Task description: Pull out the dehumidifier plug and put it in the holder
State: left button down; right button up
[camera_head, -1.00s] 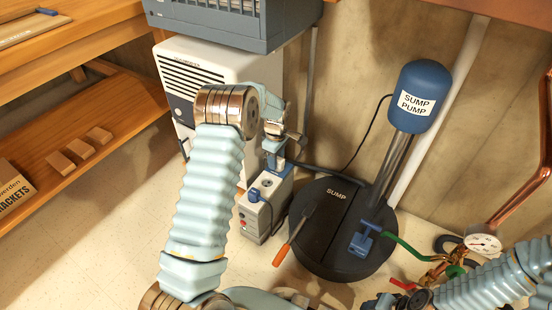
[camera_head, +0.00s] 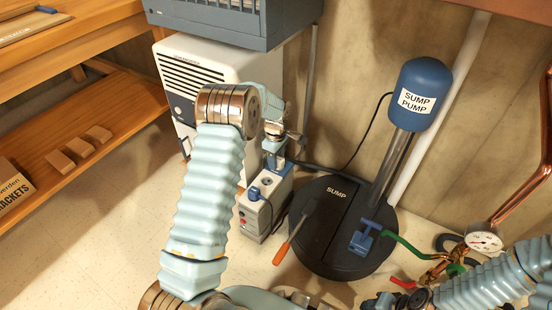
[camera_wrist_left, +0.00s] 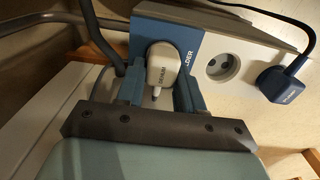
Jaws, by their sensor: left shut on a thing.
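The white dehumidifier plug (camera_wrist_left: 161,66), marked DEHUM, is between the fingers of my left gripper (camera_wrist_left: 159,92) in the left wrist view. The gripper is shut on it. The plug is at the blue holder (camera_wrist_left: 206,43) on the end of the socket box; I cannot tell whether it is seated or just above. The socket (camera_wrist_left: 221,66) beside the holder is empty. In the head view my left gripper (camera_head: 274,146) is over the far end of the socket box (camera_head: 252,222), with the plug hidden. My right gripper (camera_head: 378,302) is partly visible at the bottom edge.
A blue plug (camera_wrist_left: 284,83) sits in the box's near socket. The white dehumidifier (camera_head: 215,65) stands behind my left arm. Floor is clear at left.

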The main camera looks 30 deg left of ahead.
dwell(0.7)
pick_arm(q)
jog(key=c, duration=0.6)
grip_release()
jog(key=shift+o, duration=0.2)
jog(key=o, duration=0.4)
jog(key=shift+r, duration=0.1)
jog(key=shift+r+p, duration=2.6)
jog(key=shift+r, duration=0.85)
